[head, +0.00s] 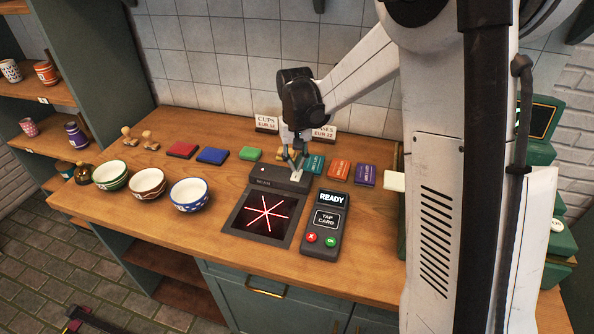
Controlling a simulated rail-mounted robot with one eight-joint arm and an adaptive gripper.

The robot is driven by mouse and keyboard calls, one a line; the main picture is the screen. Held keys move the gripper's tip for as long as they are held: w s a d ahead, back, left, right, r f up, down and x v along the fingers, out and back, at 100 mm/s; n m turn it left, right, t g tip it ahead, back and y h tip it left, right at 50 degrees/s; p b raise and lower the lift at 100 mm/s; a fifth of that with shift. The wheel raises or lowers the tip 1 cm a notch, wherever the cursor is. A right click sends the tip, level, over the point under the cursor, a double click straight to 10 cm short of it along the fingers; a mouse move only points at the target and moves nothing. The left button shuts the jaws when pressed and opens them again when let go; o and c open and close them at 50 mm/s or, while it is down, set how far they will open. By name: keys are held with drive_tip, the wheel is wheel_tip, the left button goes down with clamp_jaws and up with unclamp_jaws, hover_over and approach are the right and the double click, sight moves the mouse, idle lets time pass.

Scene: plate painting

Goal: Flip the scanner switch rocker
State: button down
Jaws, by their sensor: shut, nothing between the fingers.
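The scanner (239,214) is a dark unit set on the wooden counter, with a square glass plate crossed by bright red lines. Its raised dark housing (262,184) stands at the back of the plate. My gripper (295,171) points down at the right part of this housing, its fingers shut and empty. The fingertips are at or just above the housing; I cannot tell if they touch it. The switch rocker cannot be made out; it is too small or hidden by my gripper.
A card terminal (326,218) reading READY is right of the scanner. Three patterned bowls (189,193) stand to the left. Red, blue and green pads (212,156) lie behind, and teal, orange and purple boxes (339,169) at right. Price signs (266,124) stand near the wall.

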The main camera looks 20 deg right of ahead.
sight(296, 178)
drive_tip(key=shift+r+p, duration=0.75)
drive_tip(key=shift+r, duration=1)
drive_tip(key=shift+s+r, duration=0.25)
drive_tip(key=s+r+t+b, duration=0.2)
drive_tip(key=s+r, duration=0.4)
drive_tip(key=s, duration=0.1)
drive_tip(key=s+r+t+b, duration=0.1)
drive_tip(key=s+t, duration=0.4)
drive_tip(key=s, duration=1.4)
drive_tip(key=shift+s+n+b, duration=0.3)
drive_tip(key=shift+s+b, duration=0.1)
drive_tip(key=shift+b, duration=0.45)
